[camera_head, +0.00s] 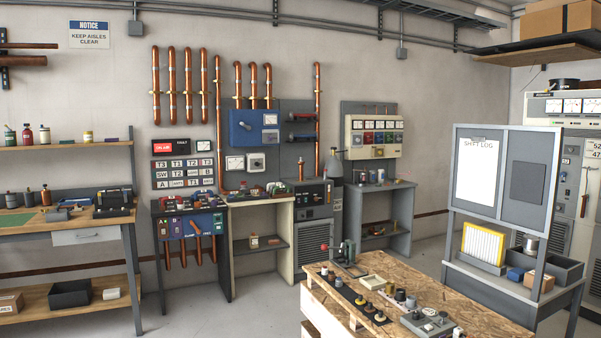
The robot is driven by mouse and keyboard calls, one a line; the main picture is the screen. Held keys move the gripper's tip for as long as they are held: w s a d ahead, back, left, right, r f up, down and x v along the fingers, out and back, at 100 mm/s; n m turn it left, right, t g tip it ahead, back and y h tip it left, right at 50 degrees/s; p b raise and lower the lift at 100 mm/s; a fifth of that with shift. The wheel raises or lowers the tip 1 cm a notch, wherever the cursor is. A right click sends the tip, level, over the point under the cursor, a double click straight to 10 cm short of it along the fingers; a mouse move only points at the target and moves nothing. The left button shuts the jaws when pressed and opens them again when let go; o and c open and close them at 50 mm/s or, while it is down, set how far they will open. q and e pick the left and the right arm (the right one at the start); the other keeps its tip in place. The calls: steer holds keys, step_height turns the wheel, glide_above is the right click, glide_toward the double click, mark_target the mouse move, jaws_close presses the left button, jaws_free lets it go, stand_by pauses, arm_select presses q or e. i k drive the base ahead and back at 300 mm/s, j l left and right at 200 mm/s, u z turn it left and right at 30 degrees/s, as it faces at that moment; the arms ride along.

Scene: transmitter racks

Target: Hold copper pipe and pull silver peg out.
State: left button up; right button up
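Several vertical copper pipes hang on the back wall; one stands in the left group (172,85), one beside it runs lower (217,100), and a long one (317,110) runs down at the right. Short copper pipes (183,252) also hang below the dark cabinet with a blue panel. Two horizontal copper pipes (28,61) rest on a rack at the upper left. I cannot tell which pipe has the silver peg; the peg is too small to make out or hidden. Neither of my grippers is in view.
A wooden-topped workbench (345,308) with small parts stands in front. A grey stand with a shift log (478,172) is at the right. A shelved bench (95,226) stands at the left. Clear grey floor (215,318) lies between the benches.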

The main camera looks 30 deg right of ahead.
mark_target(302, 164)
steer(key=i+l+z, duration=0.15)
steer(key=i, duration=0.35)
steer(key=i+l+z, duration=0.15)
steer(key=i, duration=0.4)
steer(key=i+l+z, duration=0.1)
steer(key=i+l, duration=0.15)
steer(key=i, duration=0.3)
steer(key=i+j, duration=0.15)
steer(key=i, duration=1.15)
steer(key=i+j, duration=0.1)
steer(key=i, duration=1.2)
steer(key=i+l+z, duration=0.1)
steer(key=i, duration=0.8)
steer(key=i+l+z, duration=0.1)
steer(key=i, duration=0.75)
steer(key=i+l+u, duration=0.1)
steer(key=l, duration=0.25)
steer(key=i+l+u, duration=0.1)
steer(key=i+l, duration=0.2)
steer(key=i+l+u, duration=0.15)
steer(key=l, duration=0.25)
steer(key=i+l+u, duration=0.1)
steer(key=l, duration=0.3)
steer(key=i+l+u, duration=0.1)
steer(key=l, duration=0.8)
steer(key=i+l+z, duration=0.1)
steer(key=l, duration=0.4)
